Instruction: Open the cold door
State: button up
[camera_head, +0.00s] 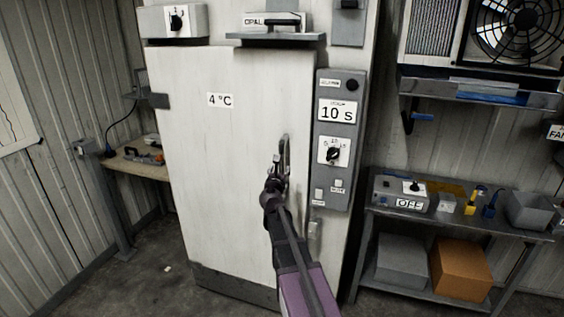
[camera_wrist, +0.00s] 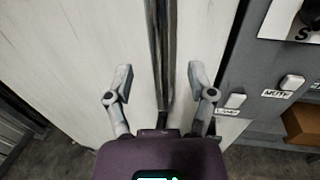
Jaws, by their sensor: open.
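The cold door (camera_head: 225,150) is a tall off-white panel labelled 4 °C, and it looks shut in its frame. Its upright dark metal handle (camera_head: 286,150) is near the door's right edge. My gripper (camera_head: 279,180) is in front of the door at the lower part of the handle, and my arm hides part of the door there. In the wrist view my gripper (camera_wrist: 160,85) is open, with one finger on each side of the handle (camera_wrist: 161,45). Neither finger visibly touches it.
A grey control panel (camera_head: 340,140) reading 10 s is right of the door. A metal bench (camera_head: 480,222) with an OFF box (camera_head: 400,195) and lower-shelf boxes stands at the right. A small wooden table (camera_head: 138,165) is at the left. Bare floor (camera_head: 140,270) shows at the lower left.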

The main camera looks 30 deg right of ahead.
aim_at(282, 161)
jog(key=x, duration=0.7)
grip_shut()
dwell(0.3)
